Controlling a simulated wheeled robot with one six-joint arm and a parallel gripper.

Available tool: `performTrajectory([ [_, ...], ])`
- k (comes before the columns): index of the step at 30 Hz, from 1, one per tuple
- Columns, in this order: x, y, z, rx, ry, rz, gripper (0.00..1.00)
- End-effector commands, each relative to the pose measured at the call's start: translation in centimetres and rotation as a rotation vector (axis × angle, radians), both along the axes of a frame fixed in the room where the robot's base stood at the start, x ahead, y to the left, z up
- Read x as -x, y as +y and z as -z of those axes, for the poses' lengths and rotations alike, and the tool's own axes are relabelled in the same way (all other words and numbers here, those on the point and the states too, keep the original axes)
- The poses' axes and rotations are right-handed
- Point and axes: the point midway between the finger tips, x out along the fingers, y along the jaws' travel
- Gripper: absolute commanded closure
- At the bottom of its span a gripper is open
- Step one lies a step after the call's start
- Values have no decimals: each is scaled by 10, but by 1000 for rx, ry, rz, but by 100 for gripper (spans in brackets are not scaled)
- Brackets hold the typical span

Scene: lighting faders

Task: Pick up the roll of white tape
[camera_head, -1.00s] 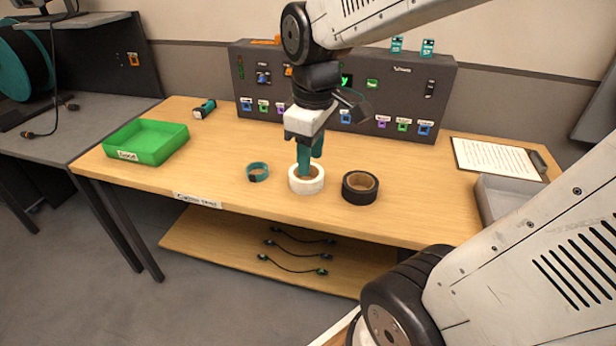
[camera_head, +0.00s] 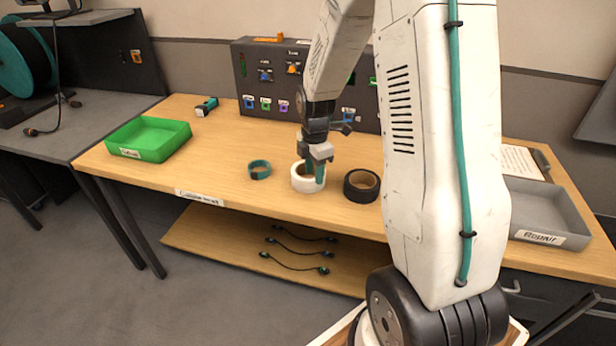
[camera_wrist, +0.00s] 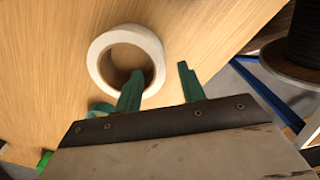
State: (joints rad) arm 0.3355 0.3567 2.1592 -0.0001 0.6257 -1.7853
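The roll of white tape (camera_head: 301,186) lies flat on the wooden table near its front edge, and it also shows in the wrist view (camera_wrist: 98,62). My gripper (camera_head: 314,180) points down at the roll. In the wrist view its two teal fingers (camera_wrist: 160,70) are apart. One finger is over the roll's hole and the other is outside the ring, with the ring's wall between them. I cannot tell whether either finger touches the tape, and the fingertips' depth is unclear.
A black tape roll (camera_head: 353,194) lies close on the right. A small teal roll (camera_head: 252,172) lies on the left. A green tray (camera_head: 120,148) stands at the left and a grey tray (camera_head: 575,223) at the right. A dark control panel (camera_head: 250,82) stands behind.

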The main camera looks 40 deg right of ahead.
Motion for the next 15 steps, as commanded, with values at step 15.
performTrajectory([
  [15, 0, -1, 46, 0, -1, 2, 60],
])
